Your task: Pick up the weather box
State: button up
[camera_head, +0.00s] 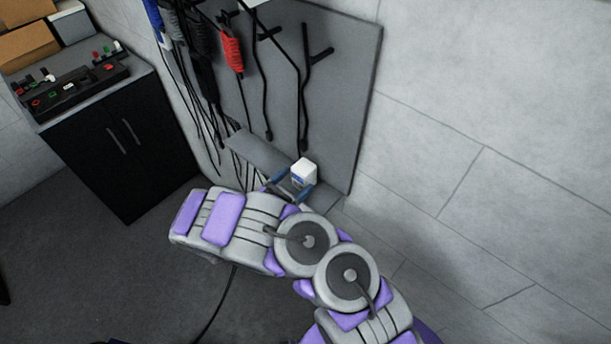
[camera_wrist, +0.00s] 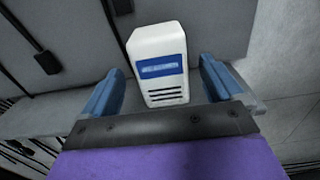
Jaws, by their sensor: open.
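The weather box (camera_wrist: 158,62) is a small white box with a blue label and dark slots on its front. It stands on a narrow grey shelf (camera_wrist: 45,117) against the grey panel. In the head view the box (camera_head: 304,171) sits near the shelf's right end. My gripper (camera_wrist: 163,85) is open, with one blue finger on each side of the box. Gaps show between the fingers and the box in the wrist view. In the head view my gripper (camera_head: 291,184) is at the box, and my arm hides part of the shelf.
The grey panel (camera_head: 340,90) behind the shelf carries hooks, hanging black cables and a red coiled cable (camera_head: 232,54). A black cabinet (camera_head: 125,150) with a control panel (camera_head: 75,85) on top stands at the left. A bare block wall (camera_head: 490,120) is at the right.

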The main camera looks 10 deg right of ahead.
aim_at(297, 178)
jog(key=b+x, duration=0.1)
jog(key=x, duration=0.3)
jog(key=shift+w+d+r, duration=0.1)
jog(key=shift+r, duration=0.05)
jog(key=shift+w+d, duration=0.1)
jog(key=shift+d, duration=0.35)
jog(key=shift+a, duration=0.4)
jog(key=c, duration=0.7)
jog(key=shift+d, duration=0.25)
jog(key=c, duration=0.6)
jog(key=shift+o, duration=0.2)
jog(key=shift+r, duration=0.1)
